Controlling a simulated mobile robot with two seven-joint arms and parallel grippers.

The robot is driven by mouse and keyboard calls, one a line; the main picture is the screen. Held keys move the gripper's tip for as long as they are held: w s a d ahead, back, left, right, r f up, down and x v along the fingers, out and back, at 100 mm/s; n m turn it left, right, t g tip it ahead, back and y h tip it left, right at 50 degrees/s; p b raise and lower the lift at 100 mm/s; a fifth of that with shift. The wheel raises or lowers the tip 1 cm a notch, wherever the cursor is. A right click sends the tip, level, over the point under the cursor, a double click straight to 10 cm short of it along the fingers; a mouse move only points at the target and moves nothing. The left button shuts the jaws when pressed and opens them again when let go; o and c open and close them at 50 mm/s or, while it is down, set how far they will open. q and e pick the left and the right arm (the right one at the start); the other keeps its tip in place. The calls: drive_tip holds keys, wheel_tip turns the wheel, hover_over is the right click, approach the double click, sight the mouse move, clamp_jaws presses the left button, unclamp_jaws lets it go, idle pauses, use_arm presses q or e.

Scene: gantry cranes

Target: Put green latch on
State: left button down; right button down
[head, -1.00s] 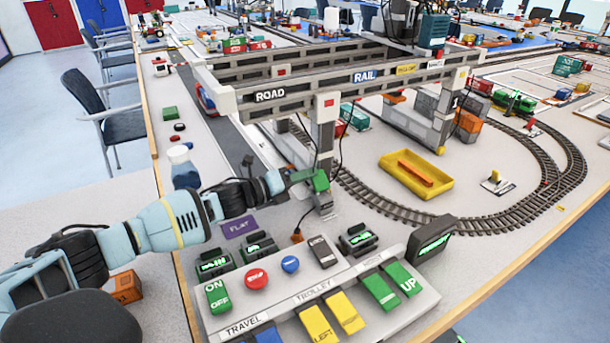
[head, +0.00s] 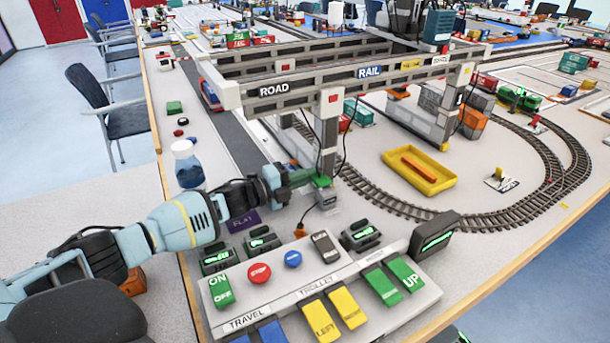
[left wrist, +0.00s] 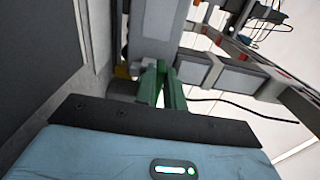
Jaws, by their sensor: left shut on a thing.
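The green latch (head: 322,181) is a small bright green piece at the foot of the near gantry leg (head: 328,135). It sits just above the leg's grey foot block (head: 326,196); I cannot tell whether it touches the block. My left gripper (head: 304,178) reaches in from the left and is shut on the latch at its fingertips. In the left wrist view the green fingers (left wrist: 161,82) stand close together, pointing at the grey leg parts; the latch is hard to make out there. My right gripper is in neither view.
A control panel (head: 335,308) with coloured switches stands in front of the crane. Small black units with green displays (head: 218,260) line its back. A yellow tray (head: 420,172) lies right, inside the curved track.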

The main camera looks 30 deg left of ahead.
use_arm(q)
drive_tip(key=shift+f+n, duration=0.15)
drive_tip(key=shift+n, duration=0.15)
drive_tip(key=c, duration=1.5)
unclamp_jaws()
